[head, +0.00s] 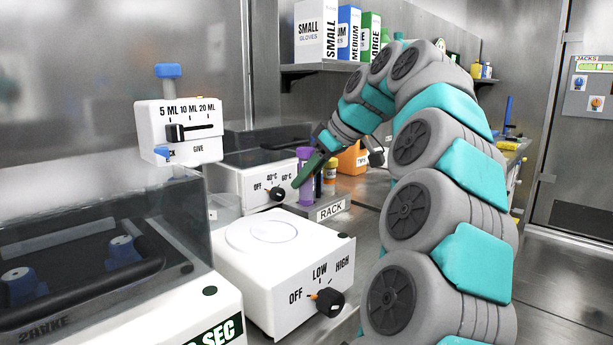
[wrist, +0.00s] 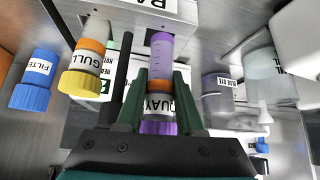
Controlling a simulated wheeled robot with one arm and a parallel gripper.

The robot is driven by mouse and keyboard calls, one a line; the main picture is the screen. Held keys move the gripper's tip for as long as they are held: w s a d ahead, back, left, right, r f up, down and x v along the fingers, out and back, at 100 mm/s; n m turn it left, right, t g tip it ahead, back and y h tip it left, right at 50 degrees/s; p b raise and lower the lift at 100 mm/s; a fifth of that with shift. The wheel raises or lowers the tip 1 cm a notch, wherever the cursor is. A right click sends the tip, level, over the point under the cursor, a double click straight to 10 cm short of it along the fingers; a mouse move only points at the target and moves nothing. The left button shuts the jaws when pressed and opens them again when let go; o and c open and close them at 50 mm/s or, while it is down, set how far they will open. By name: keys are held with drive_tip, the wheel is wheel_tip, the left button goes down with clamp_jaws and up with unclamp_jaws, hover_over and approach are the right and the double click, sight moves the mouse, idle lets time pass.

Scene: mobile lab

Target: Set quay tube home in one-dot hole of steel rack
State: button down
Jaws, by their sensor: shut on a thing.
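The quay tube (wrist: 160,52) has a purple cap, a QUAY label and purple contents. My gripper (wrist: 159,97) is shut on it, with the green fingers on both sides near the label. In the head view the purple tube (head: 305,193) is upright beside my green finger, at the left part of the steel rack (head: 318,213). The rack also shows at the top of the wrist view (wrist: 215,18). I cannot tell whether the tube's lower end is in a hole. The hole dots are not visible.
A GULL tube (wrist: 84,70) with a yellow cap is left of the held tube. A blue-capped FILTER container (wrist: 36,80) is further left; a BLUE DYE container (wrist: 216,95) is to the right. A white hotplate (head: 265,232) stands in front of the rack.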

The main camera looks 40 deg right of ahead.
drive_tip(key=shift+r, duration=0.1)
drive_tip(key=shift+r, duration=0.2)
drive_tip(key=shift+w+d+p, duration=0.55)
drive_tip(key=shift+d, duration=0.25)
idle(1.7)
drive_tip(key=shift+f+b, duration=0.3)
drive_tip(key=shift+f, duration=0.1)
idle(0.4)
drive_tip(key=shift+r+p, duration=0.3)
drive_tip(key=shift+r, duration=0.05)
idle(0.4)
